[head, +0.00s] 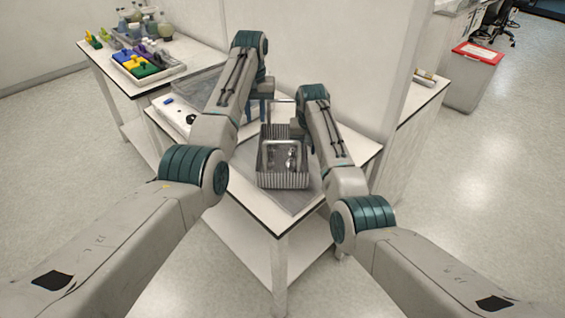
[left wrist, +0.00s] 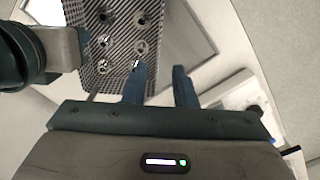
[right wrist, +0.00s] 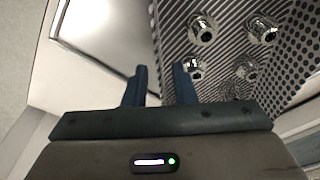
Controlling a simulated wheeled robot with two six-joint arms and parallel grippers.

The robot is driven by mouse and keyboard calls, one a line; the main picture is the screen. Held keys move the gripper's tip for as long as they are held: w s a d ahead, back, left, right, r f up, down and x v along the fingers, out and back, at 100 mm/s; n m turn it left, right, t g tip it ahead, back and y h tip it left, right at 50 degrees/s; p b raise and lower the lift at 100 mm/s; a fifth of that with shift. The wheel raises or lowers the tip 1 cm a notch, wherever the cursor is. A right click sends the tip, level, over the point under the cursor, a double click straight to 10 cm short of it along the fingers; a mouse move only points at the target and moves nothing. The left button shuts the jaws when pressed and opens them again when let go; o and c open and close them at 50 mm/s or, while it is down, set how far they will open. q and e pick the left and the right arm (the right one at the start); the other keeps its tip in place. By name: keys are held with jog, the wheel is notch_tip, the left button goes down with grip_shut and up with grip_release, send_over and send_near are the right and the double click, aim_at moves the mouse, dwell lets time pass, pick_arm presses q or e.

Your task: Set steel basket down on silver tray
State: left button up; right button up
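The steel basket (head: 283,181), a perforated box holding several shiny metal parts, is level over the silver tray (head: 300,204) on the middle table. The tray shows around it; I cannot tell if their surfaces touch everywhere. The basket also shows in the left wrist view (left wrist: 110,75) and the right wrist view (right wrist: 225,60). My left gripper (head: 261,108) is at the basket's far left end, its fingers (left wrist: 158,85) apart with a gap between them. My right gripper (head: 297,128) is at the far right side, its fingers (right wrist: 159,85) apart close to the basket's wall.
A side table at the left holds a tray of coloured items (head: 148,68) and several bottles (head: 165,28). A white device (head: 178,118) lies left of my left arm. A wall stands behind the middle table. A red-lidded bin (head: 478,55) is at the far right.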

notch_tip(320, 180, up, 10)
jog(key=s, duration=0.1)
jog(key=shift+s+r, duration=0.2)
jog(key=shift+s, duration=0.1)
dwell(0.3)
